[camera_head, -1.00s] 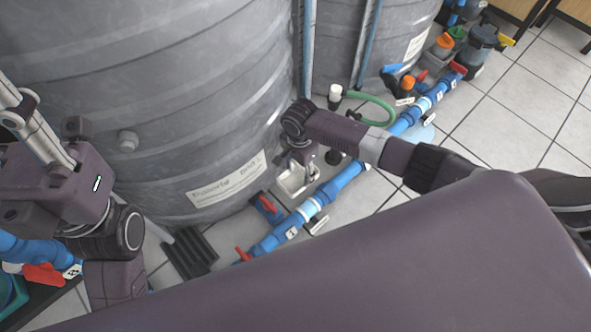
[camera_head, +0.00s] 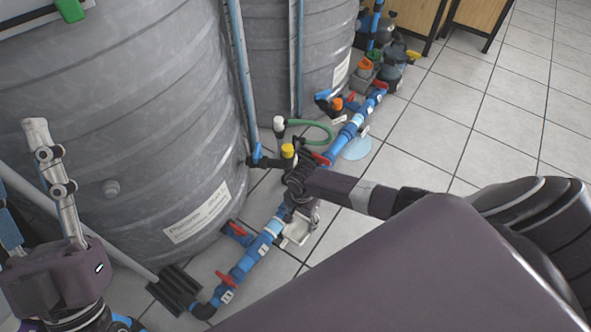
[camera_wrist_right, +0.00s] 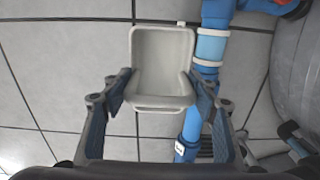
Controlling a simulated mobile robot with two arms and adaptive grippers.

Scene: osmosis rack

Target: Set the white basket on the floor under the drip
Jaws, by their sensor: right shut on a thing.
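The small white basket (camera_head: 298,232) is just to the right of the blue floor pipe, partly hidden by my right gripper (camera_head: 300,208). In the right wrist view the basket (camera_wrist_right: 160,62) sits between the two fingers of my right gripper (camera_wrist_right: 160,90), which is shut on it near its lower end. Its open side faces the camera. I cannot tell its height above the floor. A round pale blue wet patch (camera_head: 357,148) lies on the tiles farther along the pipe. My left gripper (camera_head: 30,190) is at the left edge, fingers pointing up, with its opening unclear.
The blue pipe (camera_head: 247,262) with red-handled valves runs along the floor beside large grey tanks (camera_head: 140,110). A green hose (camera_head: 322,127) and a yellow-capped fitting (camera_head: 287,151) stand near the pipe. Tiled floor (camera_head: 490,130) to the right is clear.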

